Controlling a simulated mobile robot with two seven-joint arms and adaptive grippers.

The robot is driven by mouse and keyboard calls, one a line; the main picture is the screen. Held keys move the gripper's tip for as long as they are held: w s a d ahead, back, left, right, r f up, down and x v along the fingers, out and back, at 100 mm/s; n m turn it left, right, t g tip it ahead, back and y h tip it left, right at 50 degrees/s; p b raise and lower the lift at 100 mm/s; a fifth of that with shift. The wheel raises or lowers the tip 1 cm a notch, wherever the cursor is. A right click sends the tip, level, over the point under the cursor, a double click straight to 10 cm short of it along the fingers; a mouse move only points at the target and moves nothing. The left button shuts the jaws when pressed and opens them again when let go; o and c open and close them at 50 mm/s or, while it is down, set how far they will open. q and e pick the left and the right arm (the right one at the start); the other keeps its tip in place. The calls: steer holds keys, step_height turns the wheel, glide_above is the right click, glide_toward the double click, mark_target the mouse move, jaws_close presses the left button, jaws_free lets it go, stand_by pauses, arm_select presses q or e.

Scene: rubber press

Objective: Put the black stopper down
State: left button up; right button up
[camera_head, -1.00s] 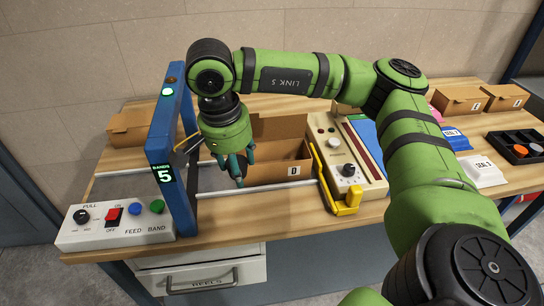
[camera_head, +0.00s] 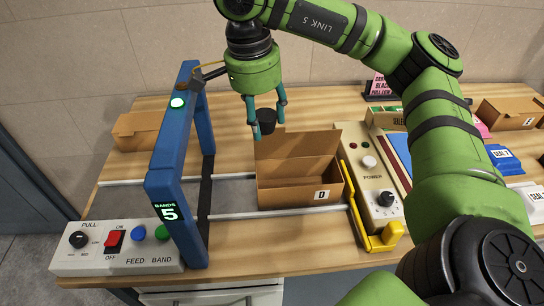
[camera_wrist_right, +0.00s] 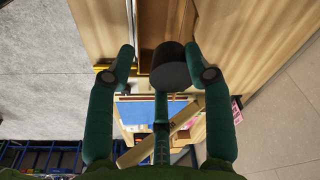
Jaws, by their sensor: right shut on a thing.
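My right gripper (camera_head: 267,122) is shut on the black stopper (camera_head: 266,116), a small dark cylinder between its teal fingers. It holds the stopper in the air, at the back left corner of the open cardboard box D (camera_head: 290,193) as the head view shows it. In the right wrist view the stopper (camera_wrist_right: 172,68) shows between the fingertips. My left gripper is not in view.
A blue frame (camera_head: 172,160) reading BANDS 5 stands left of the box. A control box (camera_head: 118,248) is at the front left. A power unit (camera_head: 372,180) with a yellow bracket (camera_head: 384,238) stands right. Some table in front is bare.

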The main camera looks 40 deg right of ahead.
mark_target(264, 134)
step_height(264, 134, down, 4)
steer(key=shift+s+f, duration=0.15)
steer(key=shift+f+p, duration=0.45)
steer(key=shift+f, duration=4.9)
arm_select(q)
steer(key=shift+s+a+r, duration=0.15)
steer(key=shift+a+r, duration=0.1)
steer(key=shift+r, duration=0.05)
arm_select(e)
steer(key=o, duration=1.1)
steer(key=shift+w, duration=0.2)
